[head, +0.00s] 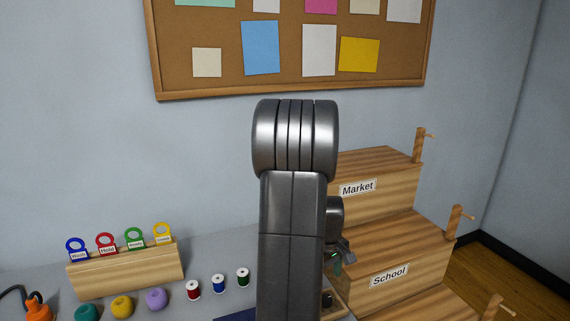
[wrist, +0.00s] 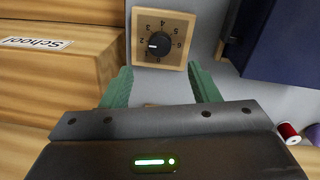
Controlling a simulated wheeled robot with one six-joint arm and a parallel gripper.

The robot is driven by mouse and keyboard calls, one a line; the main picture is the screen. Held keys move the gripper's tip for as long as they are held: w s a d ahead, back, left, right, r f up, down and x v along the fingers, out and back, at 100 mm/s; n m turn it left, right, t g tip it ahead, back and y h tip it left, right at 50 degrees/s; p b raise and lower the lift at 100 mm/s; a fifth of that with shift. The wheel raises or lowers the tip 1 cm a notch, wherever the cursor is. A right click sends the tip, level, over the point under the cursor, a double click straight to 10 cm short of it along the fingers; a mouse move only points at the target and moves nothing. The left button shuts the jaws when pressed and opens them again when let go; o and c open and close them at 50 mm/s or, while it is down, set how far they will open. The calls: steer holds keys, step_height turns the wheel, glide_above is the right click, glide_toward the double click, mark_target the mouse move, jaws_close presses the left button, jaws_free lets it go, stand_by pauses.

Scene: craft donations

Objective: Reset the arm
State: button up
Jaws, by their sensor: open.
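My gripper (wrist: 160,92) shows in the wrist view with its two green fingers spread apart and nothing between them. It points down toward the table beside the wooden steps. In the head view my arm stands upright in the middle and hides part of the table. My gripper (head: 338,262) shows only partly there, behind the arm, in front of the step labelled School (head: 390,275). A wooden dial block (wrist: 162,38) with a black knob lies just beyond the fingertips in the wrist view, apart from them.
Wooden steps (head: 375,205), one labelled Market, rise close on the right with pegs. A wooden rack (head: 125,270) holds coloured ring tags at the left. Yarn balls (head: 122,306) and thread spools (head: 218,284) stand before it. A dark blue box (wrist: 285,40) is near the gripper.

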steer(key=f, duration=0.9)
steer(key=shift+w+d, duration=0.1)
steer(key=shift+d, duration=0.1)
steer(key=shift+r, duration=0.1)
steer(key=shift+r, duration=0.1)
step_height(320, 180, up, 14)
step_height(320, 180, down, 15)
steer(key=shift+r, duration=0.15)
steer(key=shift+r+m, duration=0.3)
steer(key=shift+m, duration=0.5)
steer(key=m+p, duration=0.1)
steer(key=m, duration=0.2)
steer(key=shift+m+p, duration=0.3)
steer(key=shift+p, duration=0.1)
steer(key=m+p, duration=0.1)
steer(key=m, duration=0.2)
steer(key=shift+w+m+g+p, duration=0.1)
steer(key=shift+m+g+p, duration=0.2)
steer(key=shift+p, duration=0.05)
step_height(320, 180, up, 13)
steer(key=shift+a+b, duration=0.4)
steer(key=shift+a, duration=0.05)
